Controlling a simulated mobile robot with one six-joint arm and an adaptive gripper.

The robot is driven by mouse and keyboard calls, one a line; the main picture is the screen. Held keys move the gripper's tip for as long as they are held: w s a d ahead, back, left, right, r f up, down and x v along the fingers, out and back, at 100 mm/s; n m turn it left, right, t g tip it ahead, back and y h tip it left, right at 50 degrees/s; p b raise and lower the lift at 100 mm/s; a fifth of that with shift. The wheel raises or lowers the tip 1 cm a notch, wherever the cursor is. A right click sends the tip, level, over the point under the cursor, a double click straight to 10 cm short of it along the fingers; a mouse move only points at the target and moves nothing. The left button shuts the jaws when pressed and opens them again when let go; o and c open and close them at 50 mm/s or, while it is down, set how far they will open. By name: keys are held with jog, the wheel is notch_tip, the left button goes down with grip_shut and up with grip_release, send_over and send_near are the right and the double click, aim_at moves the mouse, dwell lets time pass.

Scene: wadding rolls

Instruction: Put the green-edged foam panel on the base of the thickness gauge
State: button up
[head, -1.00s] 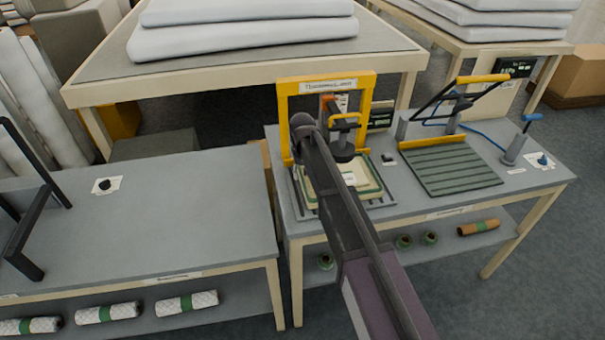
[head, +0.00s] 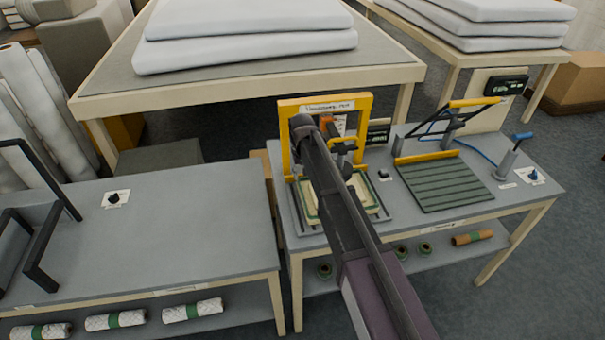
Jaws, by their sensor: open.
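The thickness gauge (head: 284,132) has a yellow upright frame and stands at the left end of the right-hand table. The green-edged foam panel (head: 367,197) is pale with a green border and lies on the gauge's low base (head: 384,215), under the frame. My dark arm crosses in front and hides the middle of the panel and part of the gauge. Dark parts show under the frame, but I cannot tell my gripper from the gauge there. The gripper's fingers are not visible, and neither is any contact with the panel.
A ribbed green plate (head: 444,184) with a yellow-handled lever lies to the right on the same table. A grey table (head: 190,225) at left has a clear middle and a black stand (head: 45,240). White wadding slabs (head: 245,50) lie on the table behind.

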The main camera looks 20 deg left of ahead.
jog(key=shift+r+p, duration=0.6)
jog(key=shift+r, duration=0.25)
dwell(1.1)
